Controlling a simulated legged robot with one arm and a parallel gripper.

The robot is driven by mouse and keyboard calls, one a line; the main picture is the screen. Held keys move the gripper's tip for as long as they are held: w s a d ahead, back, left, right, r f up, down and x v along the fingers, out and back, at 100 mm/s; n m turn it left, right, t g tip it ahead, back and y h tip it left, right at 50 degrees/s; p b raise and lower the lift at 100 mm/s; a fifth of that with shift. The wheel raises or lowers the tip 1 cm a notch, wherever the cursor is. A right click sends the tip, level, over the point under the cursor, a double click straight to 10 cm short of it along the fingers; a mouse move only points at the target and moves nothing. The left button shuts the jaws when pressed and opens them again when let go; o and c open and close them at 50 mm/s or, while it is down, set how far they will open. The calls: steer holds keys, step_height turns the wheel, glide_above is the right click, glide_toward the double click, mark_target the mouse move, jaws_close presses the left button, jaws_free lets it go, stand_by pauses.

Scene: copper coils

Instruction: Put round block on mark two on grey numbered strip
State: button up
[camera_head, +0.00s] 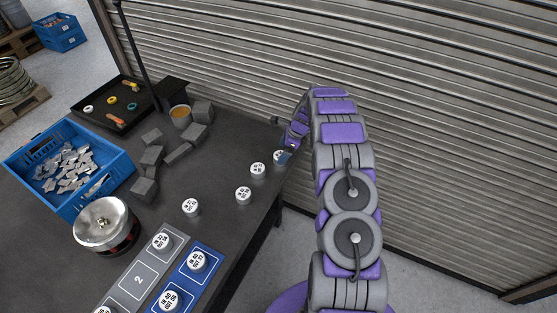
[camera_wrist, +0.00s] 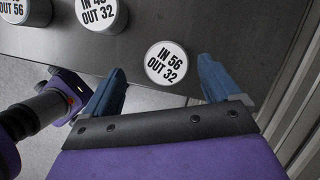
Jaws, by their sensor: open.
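The grey numbered strip (camera_head: 128,270) lies at the table's lower middle in the head view. Its mark two (camera_head: 139,280) is bare. White-topped round blocks stand on the strip on either side of mark two, one (camera_head: 162,241) above and one partly cut off below. Loose round blocks stand along the table's right edge. The farthest (camera_head: 279,157), marked "IN 56 OUT 32", shows in the wrist view (camera_wrist: 165,63) between my fingertips. My gripper (camera_wrist: 160,72) is open with blue fingers on either side of that block; contact cannot be told. In the head view it is mostly hidden.
A blue strip (camera_head: 213,246) with round blocks lies beside the grey one. A shuttered wall (camera_head: 440,120) rises behind. Other blocks stand near my gripper.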

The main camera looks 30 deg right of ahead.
mark_target(279, 156)
steer(key=shift+w+f, duration=0.1)
steer(key=shift+f, duration=0.25)
steer(key=f, duration=0.2)
steer(key=w+f+b, duration=0.1)
steer(key=f, duration=0.1)
steer(key=shift+d+f, duration=0.1)
steer(key=shift+f, duration=0.05)
steer(key=shift+a, duration=0.55)
steer(key=shift+c, duration=0.2)
steer(key=shift+a, duration=0.25)
steer(key=c, duration=0.3)
steer(key=shift+d, duration=0.55)
steer(key=c, duration=0.8)
steer(key=shift+a, duration=0.1)
steer(key=shift+c, duration=0.9)
steer(key=shift+a, duration=0.2)
